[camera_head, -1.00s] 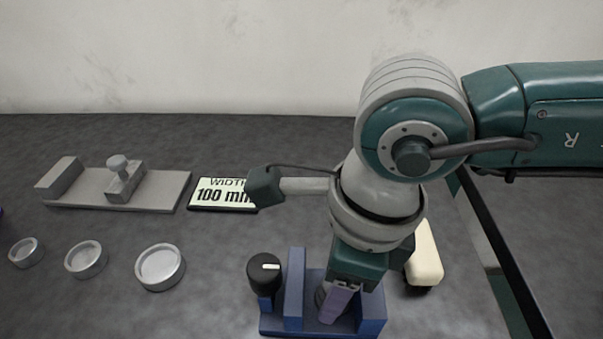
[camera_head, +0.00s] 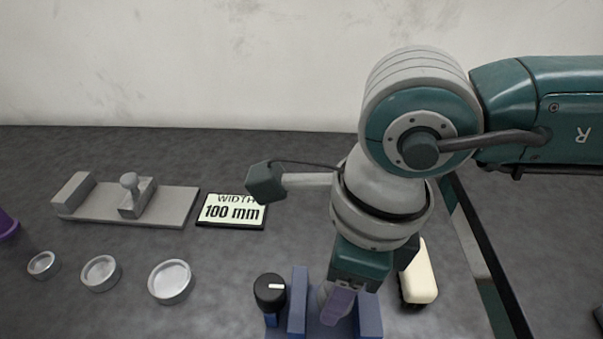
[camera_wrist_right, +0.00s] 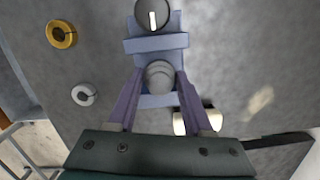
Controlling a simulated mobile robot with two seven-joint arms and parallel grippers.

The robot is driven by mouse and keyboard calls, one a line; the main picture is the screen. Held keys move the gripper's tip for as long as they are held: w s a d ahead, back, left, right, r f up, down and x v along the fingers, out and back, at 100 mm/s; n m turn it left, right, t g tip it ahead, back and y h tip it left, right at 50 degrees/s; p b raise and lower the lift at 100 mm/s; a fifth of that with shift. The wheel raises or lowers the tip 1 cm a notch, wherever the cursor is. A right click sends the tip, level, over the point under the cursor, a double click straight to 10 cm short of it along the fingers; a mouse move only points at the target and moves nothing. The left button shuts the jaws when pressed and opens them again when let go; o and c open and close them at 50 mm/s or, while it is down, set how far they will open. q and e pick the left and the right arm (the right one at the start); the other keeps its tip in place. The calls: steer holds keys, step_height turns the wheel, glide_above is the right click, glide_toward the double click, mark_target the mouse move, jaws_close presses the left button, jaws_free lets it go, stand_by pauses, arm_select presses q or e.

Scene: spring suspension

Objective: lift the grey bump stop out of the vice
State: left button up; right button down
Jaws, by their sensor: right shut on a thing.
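The blue vice (camera_head: 298,312) stands at the bottom centre of the head view, partly cut off by the frame edge, with a black knob (camera_head: 270,292) at its left. My right gripper (camera_head: 338,304) points down over the vice with its purple fingers. It is shut on the grey bump stop (camera_head: 324,292), which shows between the fingers in the right wrist view (camera_wrist_right: 159,75). The bump stop appears between the vice jaws in the picture; whether its bottom is clear of them is hidden.
A display (camera_head: 232,210) reads "WIDTH 100 mm". A grey fixture (camera_head: 180,205) and several round metal dishes (camera_head: 171,281) lie left. A cream block (camera_head: 419,275) stands just right of the vice. A gold ring (camera_wrist_right: 61,34) and a silver ring (camera_wrist_right: 84,94) show in the wrist view.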

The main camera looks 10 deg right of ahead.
steer(key=shift+r+p, duration=1.05)
steer(key=shift+r, duration=0.4)
